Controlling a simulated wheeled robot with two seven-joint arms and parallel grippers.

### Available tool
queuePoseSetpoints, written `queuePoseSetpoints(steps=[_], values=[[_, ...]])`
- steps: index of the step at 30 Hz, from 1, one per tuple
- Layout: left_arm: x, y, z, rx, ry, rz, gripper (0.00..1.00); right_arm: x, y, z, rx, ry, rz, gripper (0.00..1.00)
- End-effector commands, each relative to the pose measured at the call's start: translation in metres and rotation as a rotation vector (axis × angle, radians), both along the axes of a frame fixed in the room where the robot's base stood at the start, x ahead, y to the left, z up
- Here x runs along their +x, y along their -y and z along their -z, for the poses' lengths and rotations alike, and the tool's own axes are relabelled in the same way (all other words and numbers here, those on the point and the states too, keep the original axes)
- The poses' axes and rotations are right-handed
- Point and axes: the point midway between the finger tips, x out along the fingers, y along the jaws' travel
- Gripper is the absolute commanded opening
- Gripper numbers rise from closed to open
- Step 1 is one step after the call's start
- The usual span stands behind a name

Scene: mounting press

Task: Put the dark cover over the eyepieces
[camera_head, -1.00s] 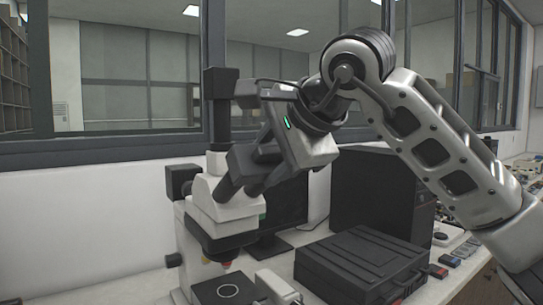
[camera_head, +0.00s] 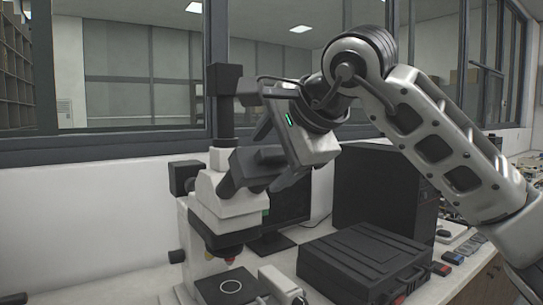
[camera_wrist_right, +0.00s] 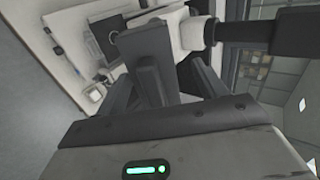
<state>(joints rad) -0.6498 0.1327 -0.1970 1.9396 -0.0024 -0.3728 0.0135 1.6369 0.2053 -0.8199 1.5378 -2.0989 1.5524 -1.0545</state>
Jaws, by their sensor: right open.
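The white microscope (camera_head: 228,208) stands on the bench at left centre, with a black upright part (camera_head: 222,95) on top. A dark angled block that looks like the cover (camera_head: 243,166) sits against the microscope head on the eyepiece side. No bare eyepieces show there; I cannot tell cover from eyepieces with certainty. My right gripper (camera_head: 272,158) is open at the block's outer end, pointing down and left toward the microscope. In the right wrist view the dark block (camera_wrist_right: 150,48) lies between the spread fingers, with the white microscope head beyond. My left gripper is not in view.
A black case (camera_head: 365,258) lies on the bench to the right of the microscope. A black computer tower (camera_head: 385,195) and a monitor (camera_head: 290,208) stand behind. Small items (camera_head: 452,257) lie farther right. A window frame (camera_head: 100,150) runs along the wall.

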Motion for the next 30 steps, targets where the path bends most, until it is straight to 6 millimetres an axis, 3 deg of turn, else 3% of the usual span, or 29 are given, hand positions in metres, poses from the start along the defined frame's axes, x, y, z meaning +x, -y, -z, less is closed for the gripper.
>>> queuePoseSetpoints(steps=[8, 18, 30], values=[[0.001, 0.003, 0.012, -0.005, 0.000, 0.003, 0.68, -0.034, 0.025, -0.029, 0.003, 0.009, 0.001, 0.70], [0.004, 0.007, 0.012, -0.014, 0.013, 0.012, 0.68, -0.084, 0.062, -0.075, 0.001, 0.006, 0.002, 0.70], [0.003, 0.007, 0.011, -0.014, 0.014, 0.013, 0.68, -0.102, 0.074, -0.092, 0.002, 0.001, 0.001, 0.70]])
